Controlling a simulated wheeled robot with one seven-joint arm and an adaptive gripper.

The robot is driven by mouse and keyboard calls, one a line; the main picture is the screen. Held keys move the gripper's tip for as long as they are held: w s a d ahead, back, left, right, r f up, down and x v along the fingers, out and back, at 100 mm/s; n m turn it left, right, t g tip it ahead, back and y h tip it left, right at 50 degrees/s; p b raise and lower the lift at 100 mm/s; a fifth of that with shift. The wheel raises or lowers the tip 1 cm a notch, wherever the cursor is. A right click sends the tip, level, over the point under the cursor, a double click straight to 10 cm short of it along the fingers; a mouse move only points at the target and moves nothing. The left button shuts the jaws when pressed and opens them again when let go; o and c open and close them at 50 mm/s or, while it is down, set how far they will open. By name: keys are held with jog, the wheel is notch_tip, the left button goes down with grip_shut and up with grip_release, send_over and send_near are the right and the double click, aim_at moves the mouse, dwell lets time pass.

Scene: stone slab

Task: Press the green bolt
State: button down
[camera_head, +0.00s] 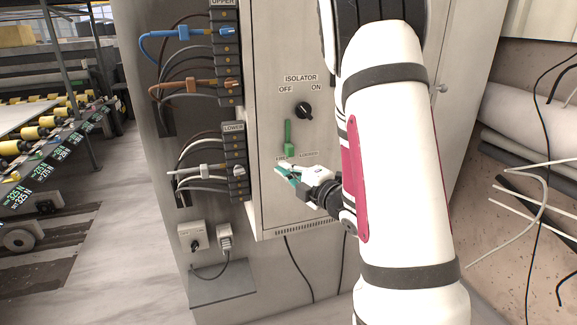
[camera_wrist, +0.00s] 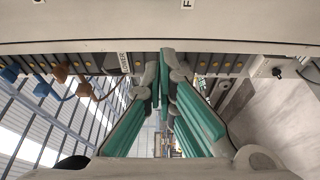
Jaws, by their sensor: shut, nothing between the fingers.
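The green bolt (camera_head: 288,136) is a slim upright green piece on the front of the grey cabinet, below the isolator knob, with a wider block at its lower end. My gripper (camera_head: 280,170) is just below that block, in front of the cabinet face, pointing left. Its teal-padded fingers are shut and empty. I cannot tell whether the fingers touch the cabinet. In the wrist view the shut fingers (camera_wrist: 164,75) come together near the middle, and I cannot make out the green bolt there. The small label under the bolt is partly hidden by my gripper.
The black isolator knob (camera_head: 304,110) sits above the bolt. Upper (camera_head: 225,60) and lower (camera_head: 235,160) terminal strips with cables line the cabinet's left side. A small switch box (camera_head: 193,236) and a plug are lower down. Pipes and loose cables are at the right.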

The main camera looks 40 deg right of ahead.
aim_at(298, 153)
jog(key=w, duration=0.2)
jog(key=w+d+p, duration=0.1)
jog(key=w, duration=0.1)
jog(key=w+d, duration=0.1)
jog(key=w, duration=0.2)
jog(key=shift+w+d, duration=0.1)
jog(key=shift+d+p, duration=0.4)
jog(key=shift+d, duration=0.2)
jog(key=d, duration=0.1)
jog(key=s+d, duration=0.1)
jog(key=d, duration=0.2)
jog(key=shift+s+d, duration=0.25)
